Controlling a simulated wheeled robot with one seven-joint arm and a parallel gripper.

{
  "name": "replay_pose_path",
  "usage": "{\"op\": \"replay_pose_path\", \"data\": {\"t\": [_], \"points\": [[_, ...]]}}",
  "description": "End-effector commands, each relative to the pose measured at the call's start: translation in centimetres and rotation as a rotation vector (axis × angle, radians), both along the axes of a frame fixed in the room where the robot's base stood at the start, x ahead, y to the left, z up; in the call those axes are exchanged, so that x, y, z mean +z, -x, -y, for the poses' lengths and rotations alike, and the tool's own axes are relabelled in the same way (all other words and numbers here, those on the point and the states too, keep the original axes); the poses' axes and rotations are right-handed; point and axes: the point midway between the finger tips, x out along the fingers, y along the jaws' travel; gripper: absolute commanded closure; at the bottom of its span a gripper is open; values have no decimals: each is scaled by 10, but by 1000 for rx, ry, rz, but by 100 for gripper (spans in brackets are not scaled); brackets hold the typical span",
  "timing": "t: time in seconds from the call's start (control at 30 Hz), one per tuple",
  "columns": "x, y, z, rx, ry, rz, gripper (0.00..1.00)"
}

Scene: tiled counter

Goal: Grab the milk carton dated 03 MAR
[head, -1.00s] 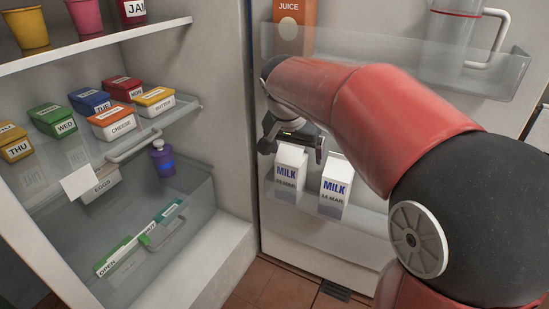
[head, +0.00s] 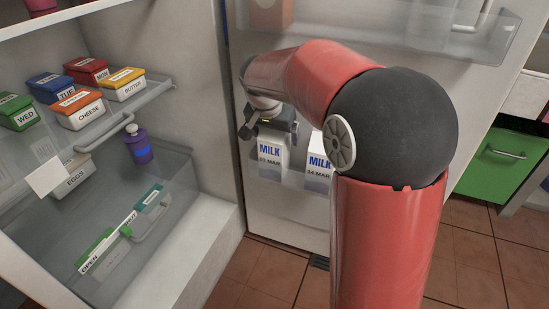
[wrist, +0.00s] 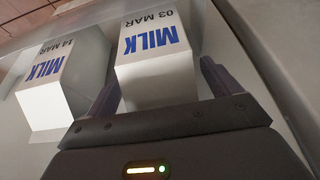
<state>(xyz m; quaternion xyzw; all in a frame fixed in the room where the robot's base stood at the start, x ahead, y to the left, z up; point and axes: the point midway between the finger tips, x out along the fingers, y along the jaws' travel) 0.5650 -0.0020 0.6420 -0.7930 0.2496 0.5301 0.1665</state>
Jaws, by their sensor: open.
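The milk carton dated 03 MAR (head: 271,155) stands in the lower door bin of the open fridge. In the wrist view the same carton (wrist: 155,62) shows its "MILK" and "03 MAR" print upside down. My gripper (head: 268,127) is at the top of this carton. In the wrist view my gripper's fingers (wrist: 160,88) are open, one on each side of the carton; I cannot tell if they touch it. The milk carton dated 14 MAR (head: 318,166) stands just right of it in the head view, and to its left in the wrist view (wrist: 65,78).
The clear lower door bin (head: 295,180) holds both cartons. An upper door bin (head: 400,45) is above. Left, fridge shelves hold labelled boxes such as CHEESE (head: 79,112) and a purple bottle (head: 138,146). A green drawer (head: 508,160) is at right.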

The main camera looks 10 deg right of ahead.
Motion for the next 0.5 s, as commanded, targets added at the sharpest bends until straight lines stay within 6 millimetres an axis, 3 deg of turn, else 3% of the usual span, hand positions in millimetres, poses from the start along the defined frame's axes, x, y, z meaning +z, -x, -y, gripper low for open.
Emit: {"op": "replay_pose_path", "data": {"t": [0.1,0.5], "points": [[0,0,0,0,0,0,11],[1,0,0,0,0,0,63]]}}
